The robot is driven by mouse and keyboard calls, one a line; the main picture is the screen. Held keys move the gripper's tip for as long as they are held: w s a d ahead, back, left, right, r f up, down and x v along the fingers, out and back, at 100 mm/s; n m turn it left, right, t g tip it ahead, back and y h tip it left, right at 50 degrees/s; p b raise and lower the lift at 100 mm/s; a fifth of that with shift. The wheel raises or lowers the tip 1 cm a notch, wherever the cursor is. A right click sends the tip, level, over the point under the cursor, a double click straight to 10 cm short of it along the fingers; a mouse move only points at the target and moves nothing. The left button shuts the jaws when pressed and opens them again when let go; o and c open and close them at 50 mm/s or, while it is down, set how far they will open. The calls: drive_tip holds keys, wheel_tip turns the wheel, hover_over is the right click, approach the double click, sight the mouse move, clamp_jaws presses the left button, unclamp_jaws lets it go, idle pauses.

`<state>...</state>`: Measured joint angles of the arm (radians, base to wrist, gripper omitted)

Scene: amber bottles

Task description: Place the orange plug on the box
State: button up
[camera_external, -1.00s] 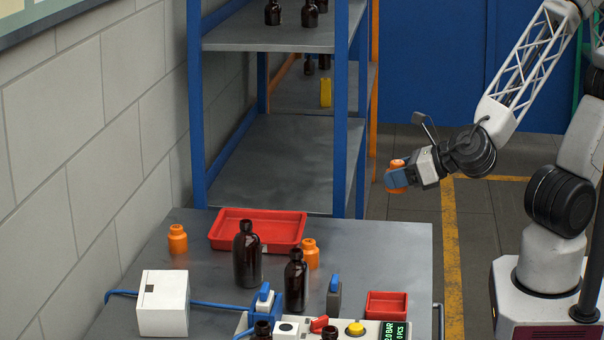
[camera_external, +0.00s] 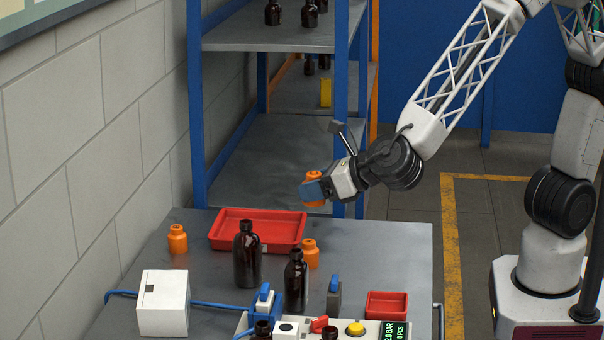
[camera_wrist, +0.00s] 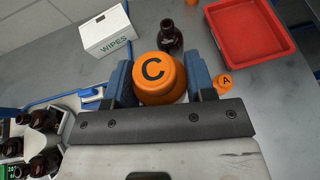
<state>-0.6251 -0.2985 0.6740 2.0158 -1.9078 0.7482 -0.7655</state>
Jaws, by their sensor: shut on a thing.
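My gripper (camera_external: 313,189) is shut on an orange plug (camera_external: 315,177) and holds it in the air above the back right part of the table. In the wrist view the held plug (camera_wrist: 158,76) carries a black letter C and sits between the blue fingers. The white box (camera_external: 163,304) stands at the table's front left. In the wrist view the box (camera_wrist: 106,32) reads WIPES and lies beyond the fingers to the left. Another orange plug (camera_external: 177,239) stands at the back left. One more orange plug (camera_external: 311,254), marked A in the wrist view (camera_wrist: 224,84), stands behind a bottle.
A large red tray (camera_external: 222,246) lies at the back of the table and a small red tray (camera_external: 387,304) at the right. Two amber bottles (camera_external: 246,262) stand mid-table. A control unit (camera_external: 372,331) with more bottles is at the front. A blue shelf (camera_external: 340,110) rises behind.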

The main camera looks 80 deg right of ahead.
drive_tip(key=w+a+f, duration=0.2)
drive_tip(key=w+a, duration=0.2)
drive_tip(key=w, duration=0.3)
drive_tip(key=w+a+f, duration=0.3)
drive_tip(key=w+a, duration=0.1)
drive_tip(key=w, duration=0.4)
drive_tip(key=f, duration=0.4)
drive_tip(key=shift+s+a+f, duration=0.1)
drive_tip(key=shift+s+f, duration=0.1)
drive_tip(key=shift+s, duration=0.1)
hover_over(163, 288)
drive_tip(key=shift+a+f, duration=0.1)
drive_tip(key=shift+f, duration=0.6)
drive_tip(key=shift+f, duration=0.1)
drive_tip(key=shift+f, duration=1.7)
drive_tip(key=shift+f, duration=0.1)
